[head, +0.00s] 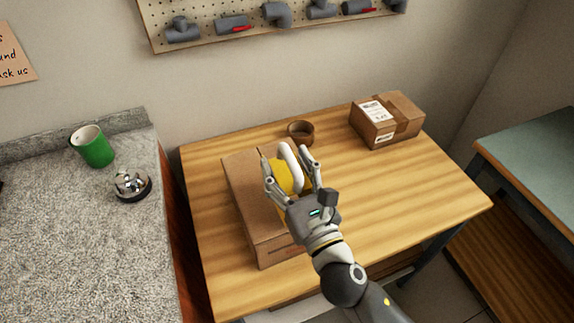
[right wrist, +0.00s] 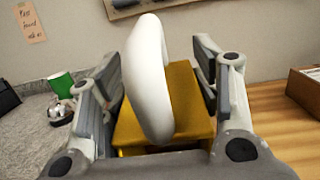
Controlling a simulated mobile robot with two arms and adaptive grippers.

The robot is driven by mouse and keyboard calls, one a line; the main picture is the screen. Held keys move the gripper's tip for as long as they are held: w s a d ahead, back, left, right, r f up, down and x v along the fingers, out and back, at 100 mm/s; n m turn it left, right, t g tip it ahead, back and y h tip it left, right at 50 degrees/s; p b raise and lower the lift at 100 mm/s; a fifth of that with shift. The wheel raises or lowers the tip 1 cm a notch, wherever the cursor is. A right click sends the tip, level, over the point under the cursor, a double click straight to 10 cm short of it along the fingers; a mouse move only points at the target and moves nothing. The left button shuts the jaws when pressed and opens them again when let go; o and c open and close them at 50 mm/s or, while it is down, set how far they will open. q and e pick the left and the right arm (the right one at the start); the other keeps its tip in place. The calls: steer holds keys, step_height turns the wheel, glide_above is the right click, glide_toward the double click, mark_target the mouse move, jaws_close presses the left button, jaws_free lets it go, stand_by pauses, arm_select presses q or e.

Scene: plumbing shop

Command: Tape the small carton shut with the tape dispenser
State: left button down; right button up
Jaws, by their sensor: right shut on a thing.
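My right gripper (head: 289,166) is shut on the yellow tape dispenser (head: 284,176) with its white ring-shaped part upright. In the right wrist view the dispenser's yellow body (right wrist: 186,88) and white ring (right wrist: 150,85) sit between the two fingers. A plain brown carton (head: 245,195) lies on the wooden table under the gripper, its right part hidden by the gripper and dispenser. I cannot tell whether the dispenser touches the carton. My left gripper is not in view.
A labelled carton (head: 388,122) stands at the table's (head: 400,190) back right, and a brown tape roll (head: 300,132) lies at the back. A granite counter at left holds a green mug (head: 93,147) and a service bell (head: 131,185). The table's right half is mostly clear.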

steer(key=shift+f+b, duration=0.55)
steer(key=shift+f, duration=0.15)
steer(key=shift+w, duration=0.1)
steer(key=shift+w+a+r+p, duration=0.2)
steer(key=shift+w+p, duration=0.1)
steer(key=shift+w, duration=0.2)
steer(key=shift+w+a+f, duration=0.1)
steer(key=shift+w+a, duration=0.1)
steer(key=shift+w, duration=0.35)
steer(key=shift+w+a+f, duration=0.1)
steer(key=shift+w+a, duration=0.1)
steer(key=shift+w, duration=0.3)
steer(key=shift+p+x, duration=0.5)
steer(key=shift+x, duration=0.35)
steer(key=shift+w+a+f, duration=0.1)
steer(key=shift+w+a, duration=0.05)
steer(key=shift+w, duration=0.25)
steer(key=shift+w+a+f, duration=0.1)
steer(key=shift+w+a, duration=0.05)
steer(key=shift+w, duration=0.25)
steer(key=shift+w, duration=0.1)
